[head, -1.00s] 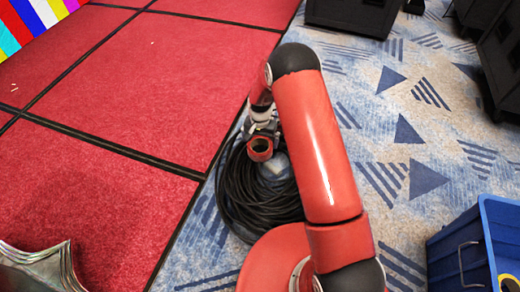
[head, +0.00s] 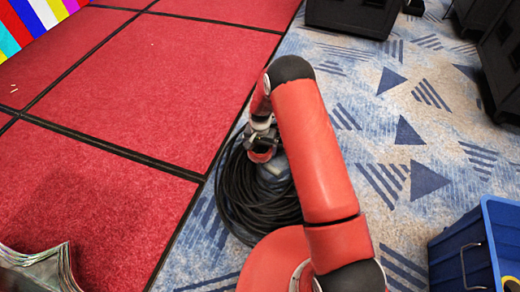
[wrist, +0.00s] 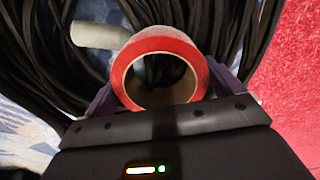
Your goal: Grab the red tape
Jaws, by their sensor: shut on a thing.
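The red tape (wrist: 157,43) is a roll with a tan cardboard core, seen close in the wrist view between the two fingers of my gripper (wrist: 160,80). My gripper is shut on the tape, with a finger at each side of the roll. In the head view the tape (head: 262,155) shows just below my gripper (head: 262,143), over the black coiled cable. My arm hides part of the coil. I cannot tell whether the tape touches the cable.
A coil of black cable (head: 238,200) lies on the blue patterned carpet (head: 400,210). Red stage panels (head: 130,100) are at left. A blue crate (head: 458,250) stands at lower right. Black boxes (head: 350,14) stand at the back. A whitish cylinder (wrist: 98,35) lies among the cables.

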